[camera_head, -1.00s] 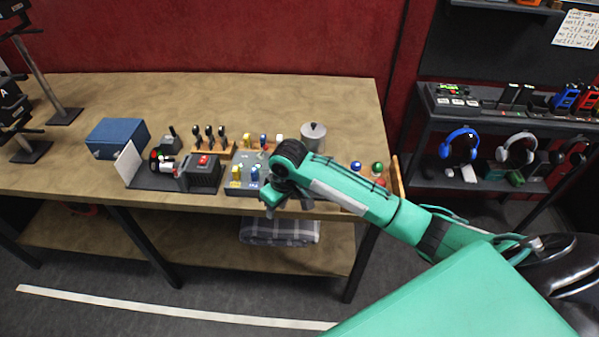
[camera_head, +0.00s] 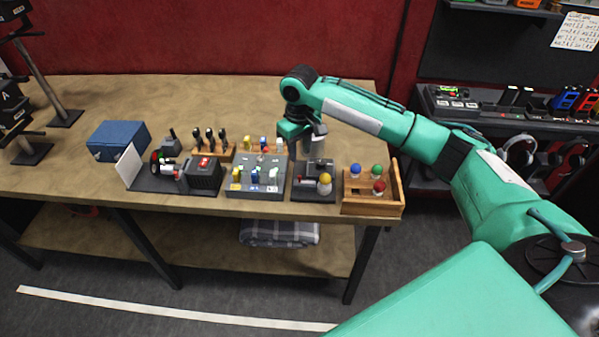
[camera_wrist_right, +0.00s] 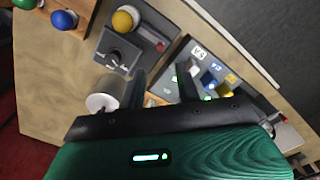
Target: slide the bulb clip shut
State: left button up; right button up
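The bulb station is a dark plate (camera_head: 308,194) at the table's front edge, right of the grey switch panel. It bears a round yellow bulb (camera_head: 325,183), which also shows in the right wrist view (camera_wrist_right: 124,19), and a small grey block with a black stem. A red-tipped piece (camera_wrist_right: 160,46) lies beside the bulb; I cannot tell if it is the clip or how far it has slid. My right gripper (camera_head: 303,143) is above the table behind the station, apart from it. Its two dark fingers (camera_wrist_right: 162,88) are spread and empty. My left gripper is out of view.
A metal canister (camera_wrist_right: 102,94) stands close by my right gripper, partly hidden by it. The grey switch panel (camera_head: 256,188) is left of the station. A wooden crate (camera_head: 372,207) with blue, green and red bulbs is right. The back of the table is clear.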

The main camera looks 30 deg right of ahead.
aim_at(299, 176)
notch_tip(299, 176, down, 10)
jog(key=shift+f+p, duration=0.1)
jog(key=shift+p, duration=1)
grip_shut()
